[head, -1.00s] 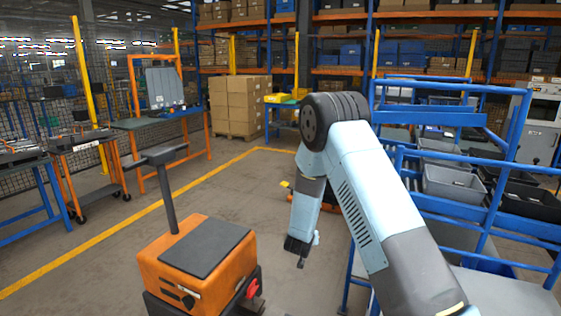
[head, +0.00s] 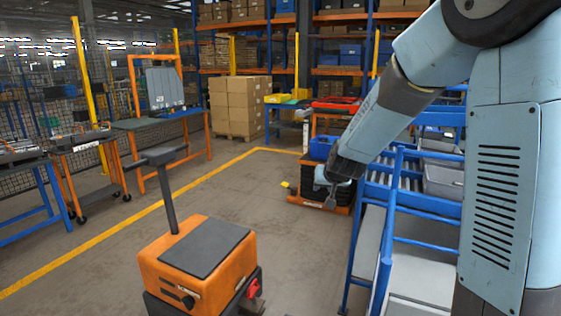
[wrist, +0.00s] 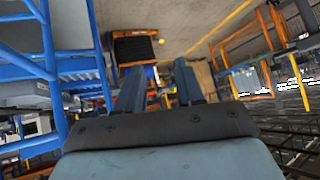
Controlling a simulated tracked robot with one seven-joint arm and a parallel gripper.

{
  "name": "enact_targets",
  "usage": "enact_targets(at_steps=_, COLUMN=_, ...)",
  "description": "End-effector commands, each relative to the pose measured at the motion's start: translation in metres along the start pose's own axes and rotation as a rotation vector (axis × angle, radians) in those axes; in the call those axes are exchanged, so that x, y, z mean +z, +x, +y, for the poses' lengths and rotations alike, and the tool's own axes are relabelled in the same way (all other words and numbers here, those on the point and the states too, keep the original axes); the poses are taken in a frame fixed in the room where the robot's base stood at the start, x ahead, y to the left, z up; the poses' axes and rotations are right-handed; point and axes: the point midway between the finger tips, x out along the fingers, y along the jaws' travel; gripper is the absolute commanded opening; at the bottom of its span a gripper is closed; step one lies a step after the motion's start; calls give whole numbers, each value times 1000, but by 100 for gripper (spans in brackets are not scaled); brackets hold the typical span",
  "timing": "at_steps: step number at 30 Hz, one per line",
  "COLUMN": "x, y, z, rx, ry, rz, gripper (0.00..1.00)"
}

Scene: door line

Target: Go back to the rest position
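My gripper (head: 330,197) hangs at the end of my raised arm, right of the middle in the head view, in front of the stacked crates. In the wrist view its two fingers (wrist: 158,84) stand apart with nothing held between them. The fingertips are small and partly unclear in the head view. My arm is bent, with its elbow high at the right edge of the picture.
A blue railing with rollers (head: 405,193) stands close to my arm on the right. An orange cart with crates (head: 318,201) stands behind my gripper. An orange machine with a post (head: 195,265) stands front left.

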Motion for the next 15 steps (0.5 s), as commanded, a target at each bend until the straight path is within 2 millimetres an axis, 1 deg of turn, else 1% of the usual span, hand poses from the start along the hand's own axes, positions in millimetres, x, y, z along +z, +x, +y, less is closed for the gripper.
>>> enact_targets(at_steps=1, x=-1, y=-18, z=2, rx=-7, ry=0, rz=-6, gripper=37)
enact_targets(at_steps=6, x=4, y=-71, z=8, rx=-27, ry=-10, rz=-47, gripper=37)
enact_targets(at_steps=8, x=7, y=-89, z=11, rx=-31, ry=-15, rz=-61, gripper=37)
enact_targets(at_steps=9, x=10, y=-101, z=12, rx=-33, ry=-17, rz=-71, gripper=37)
enact_targets(at_steps=15, x=30, y=-161, z=23, rx=-31, ry=-31, rz=-122, gripper=37)
